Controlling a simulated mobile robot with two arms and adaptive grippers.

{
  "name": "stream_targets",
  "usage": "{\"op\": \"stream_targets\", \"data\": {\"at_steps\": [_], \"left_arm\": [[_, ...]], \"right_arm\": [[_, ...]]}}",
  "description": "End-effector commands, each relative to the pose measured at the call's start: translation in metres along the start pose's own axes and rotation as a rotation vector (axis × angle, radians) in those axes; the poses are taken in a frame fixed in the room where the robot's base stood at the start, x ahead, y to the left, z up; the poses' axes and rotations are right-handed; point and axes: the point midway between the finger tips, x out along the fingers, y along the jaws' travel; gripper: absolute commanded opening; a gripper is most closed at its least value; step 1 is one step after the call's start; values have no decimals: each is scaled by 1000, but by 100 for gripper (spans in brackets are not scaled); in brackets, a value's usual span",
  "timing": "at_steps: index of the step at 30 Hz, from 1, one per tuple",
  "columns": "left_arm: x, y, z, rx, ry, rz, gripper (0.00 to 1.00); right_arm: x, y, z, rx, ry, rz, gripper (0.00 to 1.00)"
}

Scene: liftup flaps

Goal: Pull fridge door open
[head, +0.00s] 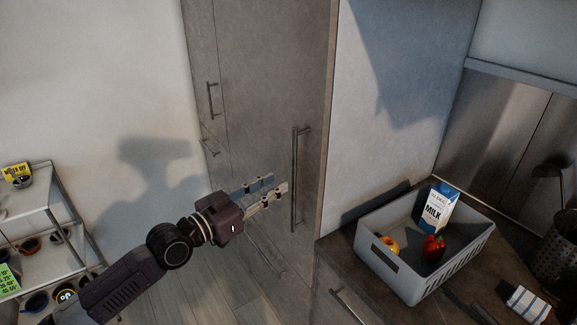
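The fridge door (262,85) appears to be the tall grey cabinet panel in the middle of the head view, and it looks closed. A long vertical bar handle (295,180) runs near its right edge. My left gripper (279,184) is just left of the handle, pointing toward it. Its two fingers are apart with nothing visible between them. I cannot tell whether a fingertip touches the bar; a small gap seems to show. My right gripper is not in view.
A grey basket (395,280) with a milk carton (437,212), a red pepper (433,248) and a yellow-red fruit (389,244) stands on the dark counter at right. A metal shelf (52,215) stands at left. Wooden floor (215,285) lies clear below the door.

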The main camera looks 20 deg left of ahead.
Motion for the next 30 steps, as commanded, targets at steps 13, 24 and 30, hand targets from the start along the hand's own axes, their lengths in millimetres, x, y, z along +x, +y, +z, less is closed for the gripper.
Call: {"op": "stream_targets", "data": {"at_steps": [13, 24, 30], "left_arm": [[58, -1, -2, -3, 2, -2, 26], [76, 0, 1, -1, -1, -1, 26], [76, 0, 1, -1, -1, -1, 21]], "right_arm": [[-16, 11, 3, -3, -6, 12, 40], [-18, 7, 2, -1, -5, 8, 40], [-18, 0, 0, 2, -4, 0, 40]]}}
